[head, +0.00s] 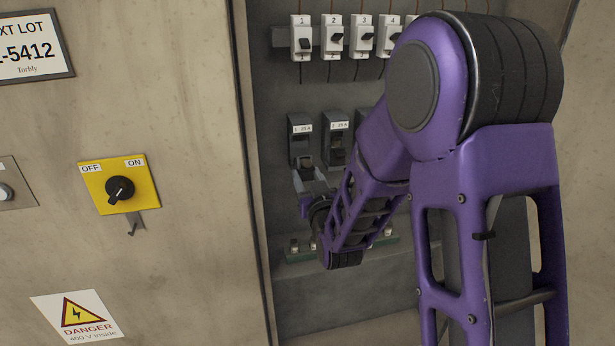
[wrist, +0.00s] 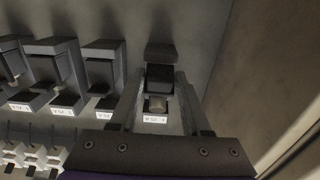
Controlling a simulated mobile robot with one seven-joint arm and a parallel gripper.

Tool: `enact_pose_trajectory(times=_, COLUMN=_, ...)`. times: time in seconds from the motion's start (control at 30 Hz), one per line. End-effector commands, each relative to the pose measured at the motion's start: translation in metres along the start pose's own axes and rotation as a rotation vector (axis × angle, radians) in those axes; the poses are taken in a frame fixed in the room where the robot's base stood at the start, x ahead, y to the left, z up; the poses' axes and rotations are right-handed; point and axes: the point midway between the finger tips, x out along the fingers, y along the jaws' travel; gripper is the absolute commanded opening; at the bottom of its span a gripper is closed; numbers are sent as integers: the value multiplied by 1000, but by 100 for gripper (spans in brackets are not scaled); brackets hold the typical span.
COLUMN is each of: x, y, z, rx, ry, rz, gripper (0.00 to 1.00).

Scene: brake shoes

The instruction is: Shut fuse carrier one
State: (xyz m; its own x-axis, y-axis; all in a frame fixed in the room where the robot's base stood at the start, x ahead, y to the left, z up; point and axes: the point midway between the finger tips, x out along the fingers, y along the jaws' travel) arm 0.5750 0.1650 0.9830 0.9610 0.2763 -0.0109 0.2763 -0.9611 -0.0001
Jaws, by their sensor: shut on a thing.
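Fuse carrier one (head: 305,160) is a dark block in the leftmost holder (head: 300,127) of the fuse row, under a white label. In the wrist view, which is upside down, the dark carrier (wrist: 159,78) stands between my grey fingers with a pale piece (wrist: 156,103) beside its label. My gripper (head: 308,174) is shut on the carrier, one finger on each side. My gripper also shows in the wrist view (wrist: 158,82). I cannot tell exactly how far the carrier is tilted, as the fingers partly cover it.
Fuse holder two (head: 337,143) is close to the right of carrier one; more holders (wrist: 55,68) continue the row. Numbered breakers (head: 333,38) sit above. A yellow OFF/ON switch (head: 119,186) is on the panel at left. My arm hides the cabinet's right part.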

Motion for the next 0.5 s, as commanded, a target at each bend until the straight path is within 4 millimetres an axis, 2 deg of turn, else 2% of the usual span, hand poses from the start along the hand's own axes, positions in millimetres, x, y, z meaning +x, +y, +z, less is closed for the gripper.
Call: enact_pose_trajectory(times=0.5, x=2, y=0, z=-14, rx=0, ry=-185, rz=-1, gripper=0)
